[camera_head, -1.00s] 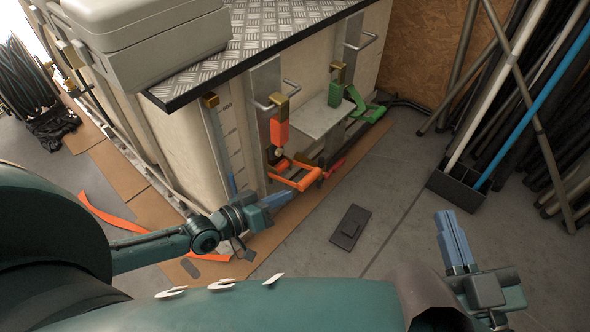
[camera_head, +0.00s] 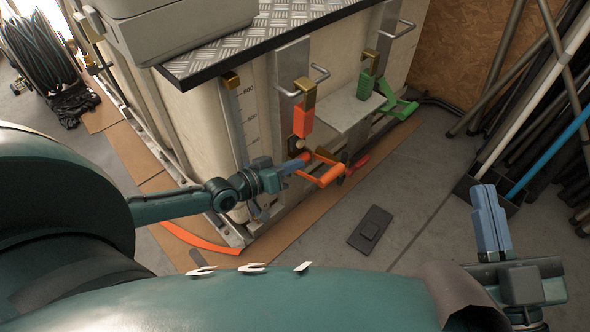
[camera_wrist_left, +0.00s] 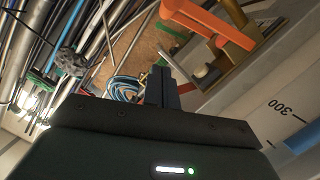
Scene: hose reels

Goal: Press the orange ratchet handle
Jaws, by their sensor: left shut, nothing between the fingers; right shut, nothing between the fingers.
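The orange ratchet handle (camera_head: 330,176) is a loop-shaped frame sticking out low on the side of the cream tank, below an orange block (camera_head: 302,121) with a brass-coloured top. My left gripper (camera_head: 300,163) is shut and empty, its blue fingertips at the handle's left end; I cannot tell whether they touch it. In the left wrist view the shut fingers (camera_wrist_left: 162,88) point up the picture, and an orange part (camera_wrist_left: 197,20) with a brass-coloured bracket lies beyond, up and to the right. My right gripper (camera_head: 486,190) is shut and empty above the floor at right.
A green lever (camera_head: 397,106) and green block (camera_head: 367,86) sit right of a small grey shelf (camera_head: 345,108). A dark flat pedal-like piece (camera_head: 370,229) lies on open floor. Pipes in a dark holder (camera_head: 483,190) stand at right. A grey case (camera_head: 170,45) rests on the tank top.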

